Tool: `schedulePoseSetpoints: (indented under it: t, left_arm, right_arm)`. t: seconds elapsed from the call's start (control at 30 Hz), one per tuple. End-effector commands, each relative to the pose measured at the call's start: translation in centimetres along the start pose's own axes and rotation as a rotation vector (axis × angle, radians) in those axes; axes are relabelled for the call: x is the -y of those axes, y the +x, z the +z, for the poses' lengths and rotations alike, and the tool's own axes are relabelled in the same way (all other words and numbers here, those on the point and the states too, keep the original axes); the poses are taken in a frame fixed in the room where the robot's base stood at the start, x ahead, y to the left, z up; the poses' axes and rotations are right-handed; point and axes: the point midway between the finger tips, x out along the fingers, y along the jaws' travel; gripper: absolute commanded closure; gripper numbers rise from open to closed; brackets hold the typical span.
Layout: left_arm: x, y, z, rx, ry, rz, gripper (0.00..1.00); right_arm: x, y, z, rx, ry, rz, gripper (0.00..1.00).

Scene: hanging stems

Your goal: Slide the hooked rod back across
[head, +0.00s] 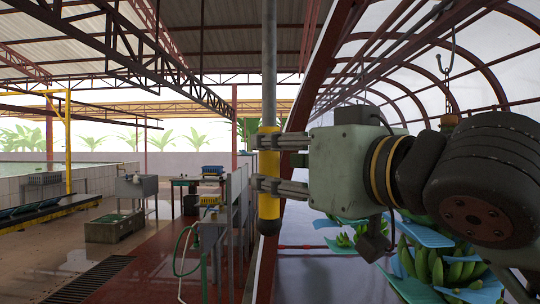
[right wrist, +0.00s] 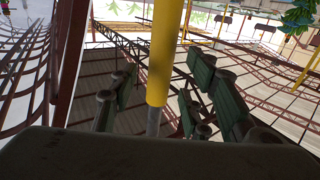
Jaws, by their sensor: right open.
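The rod (head: 269,65) hangs upright in the middle of the head view, a grey shaft above a yellow handle (head: 268,205) with a dark lower tip. Its upper end runs out of the picture, so no hook on it shows. My right gripper (head: 270,163) comes in from the right with its fingers at the yellow handle. In the right wrist view the gripper (right wrist: 160,88) is open, and the rod's yellow handle (right wrist: 164,50) passes between its finger pads, with a gap visible on the right side. Any touch on the left is unclear. My left gripper is out of view.
A metal hook on a chain (head: 447,65) hangs at upper right. Grey stands (head: 212,235) and a green hose (head: 183,250) are left of the rod; wet floor lies open beyond.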

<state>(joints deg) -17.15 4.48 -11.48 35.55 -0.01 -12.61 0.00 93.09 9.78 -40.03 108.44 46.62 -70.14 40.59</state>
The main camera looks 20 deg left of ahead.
Motion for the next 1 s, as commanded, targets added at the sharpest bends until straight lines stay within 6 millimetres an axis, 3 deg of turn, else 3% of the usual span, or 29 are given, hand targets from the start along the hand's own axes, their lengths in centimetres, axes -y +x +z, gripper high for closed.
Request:
schedulePoseSetpoints:
  t: [0.23,0.6,1.0]
  left_arm:
    - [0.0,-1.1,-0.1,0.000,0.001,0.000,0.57]
    - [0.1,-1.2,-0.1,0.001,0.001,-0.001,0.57]
    - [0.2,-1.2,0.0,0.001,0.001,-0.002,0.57]
  right_arm:
    - [0.0,3.4,-0.1,0.001,0.001,-0.001,0.57]
    - [0.0,4.2,0.0,-0.001,0.000,0.000,0.57]
    - [0.0,4.2,0.0,-0.001,0.000,0.000,0.91]
